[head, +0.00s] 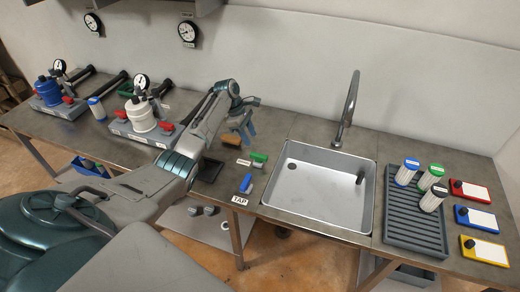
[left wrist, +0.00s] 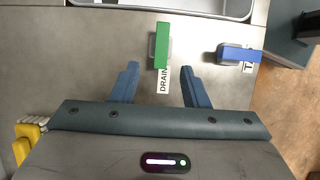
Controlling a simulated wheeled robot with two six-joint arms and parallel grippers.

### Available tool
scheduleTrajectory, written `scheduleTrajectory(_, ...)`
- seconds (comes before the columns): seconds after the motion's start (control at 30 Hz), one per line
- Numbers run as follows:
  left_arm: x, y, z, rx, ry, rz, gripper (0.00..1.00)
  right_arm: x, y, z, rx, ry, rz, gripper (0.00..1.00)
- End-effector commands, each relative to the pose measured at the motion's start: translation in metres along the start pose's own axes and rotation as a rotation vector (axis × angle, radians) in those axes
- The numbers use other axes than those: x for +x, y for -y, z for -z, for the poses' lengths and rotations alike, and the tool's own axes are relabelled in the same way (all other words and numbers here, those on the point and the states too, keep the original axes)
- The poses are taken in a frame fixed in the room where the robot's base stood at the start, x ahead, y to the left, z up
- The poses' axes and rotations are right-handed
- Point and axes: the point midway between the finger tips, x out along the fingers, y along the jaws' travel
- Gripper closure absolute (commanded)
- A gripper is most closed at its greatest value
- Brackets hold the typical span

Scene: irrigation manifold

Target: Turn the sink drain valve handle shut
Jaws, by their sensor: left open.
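The drain valve has a green handle (head: 259,157) on the worktop left of the sink. In the left wrist view the green handle (left wrist: 162,45) points up the picture, toward the sink edge. The DRAIN label (left wrist: 163,80) lies just below it, partly covered by it. My left gripper (head: 247,131) is above the worktop, behind the handle in the head view. In the left wrist view my left gripper (left wrist: 158,80) is open and empty, its fingers either side of the label, short of the handle. My right gripper is not in view.
A blue handle (head: 246,183) with a TAP label (head: 240,200) is close by, nearer the front edge. The steel sink (head: 320,190) and its tall faucet (head: 348,108) stand to the right. A ribbed grey tray (head: 412,232) with several capped cylinders lies beyond. Filter housings stand at the left.

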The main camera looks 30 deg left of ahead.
Motion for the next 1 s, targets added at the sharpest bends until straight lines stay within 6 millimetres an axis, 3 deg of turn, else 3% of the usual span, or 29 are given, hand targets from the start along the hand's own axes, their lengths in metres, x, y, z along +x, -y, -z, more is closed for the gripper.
scheduleTrajectory(0.2, 0.042, 0.001, -0.002, 0.0, 0.002, 0.004, 0.59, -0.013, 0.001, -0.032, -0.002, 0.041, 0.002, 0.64)
scheduleTrajectory(0.43, 0.078, 0.0, -0.001, 0.001, 0.001, 0.002, 0.59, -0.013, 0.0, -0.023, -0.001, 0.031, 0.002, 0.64)
scheduleTrajectory(0.63, 0.089, 0.001, -0.001, 0.002, 0.0, 0.0, 0.59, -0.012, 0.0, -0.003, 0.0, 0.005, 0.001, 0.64)
scheduleTrajectory(0.87, 0.09, 0.001, -0.001, 0.002, -0.001, 0.0, 0.59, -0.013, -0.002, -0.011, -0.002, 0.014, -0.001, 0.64)
scheduleTrajectory(0.9, 0.09, 0.001, -0.001, 0.002, -0.001, 0.0, 0.61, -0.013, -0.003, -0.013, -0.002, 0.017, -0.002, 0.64)
scheduleTrajectory(1.0, 0.09, 0.001, -0.001, 0.003, -0.001, 0.0, 0.81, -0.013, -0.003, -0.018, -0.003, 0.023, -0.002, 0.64)
